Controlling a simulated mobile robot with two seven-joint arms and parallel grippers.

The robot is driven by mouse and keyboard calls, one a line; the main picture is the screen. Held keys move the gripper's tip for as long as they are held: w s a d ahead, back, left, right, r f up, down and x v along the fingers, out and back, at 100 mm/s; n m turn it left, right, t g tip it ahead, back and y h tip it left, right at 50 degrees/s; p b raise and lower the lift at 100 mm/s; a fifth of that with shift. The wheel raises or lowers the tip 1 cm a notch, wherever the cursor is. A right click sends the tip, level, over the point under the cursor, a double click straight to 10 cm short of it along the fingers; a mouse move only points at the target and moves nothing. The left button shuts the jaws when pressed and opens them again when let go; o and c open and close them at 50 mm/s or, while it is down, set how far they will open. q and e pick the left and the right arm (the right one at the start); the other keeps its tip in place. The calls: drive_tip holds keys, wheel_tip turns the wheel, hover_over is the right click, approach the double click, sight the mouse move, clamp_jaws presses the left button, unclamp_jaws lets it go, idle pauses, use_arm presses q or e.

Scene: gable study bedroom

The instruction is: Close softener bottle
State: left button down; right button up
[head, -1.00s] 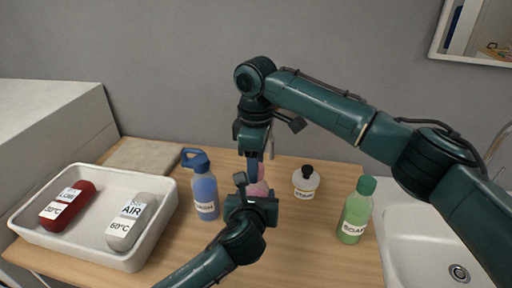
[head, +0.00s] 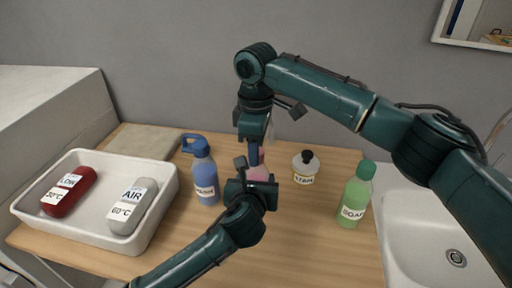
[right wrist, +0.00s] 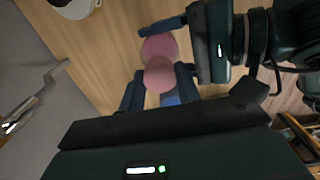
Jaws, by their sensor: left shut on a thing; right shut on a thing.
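The pink softener bottle (head: 258,174) stands on the wooden counter, mostly hidden behind my left gripper in the head view. Any label on it is hidden. My left gripper (head: 254,180) is shut on its body from the front. My right gripper (head: 254,152) points down from above, shut on the pink cap. In the right wrist view the round cap (right wrist: 160,76) sits between the right fingers (right wrist: 160,92). The wider pink bottle body (right wrist: 158,46) shows just past it, beside the left gripper. Whether the cap touches the bottle's neck cannot be told.
A blue bottle (head: 204,180) stands close left, a white STAIN bottle (head: 304,168) close right, and a green SOAP bottle (head: 354,200) further right. The sink (head: 420,225) is at right.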

drive_tip(key=o, duration=1.2)
drive_tip(key=shift+c, duration=0.2)
wheel_tip(320, 180, up, 12)
use_arm(q)
drive_tip(key=shift+c, duration=2)
unclamp_jaws()
drive_tip(key=shift+s, duration=0.1)
drive_tip(key=v, duration=1.3)
use_arm(e)
drive_tip(key=shift+f, duration=0.2)
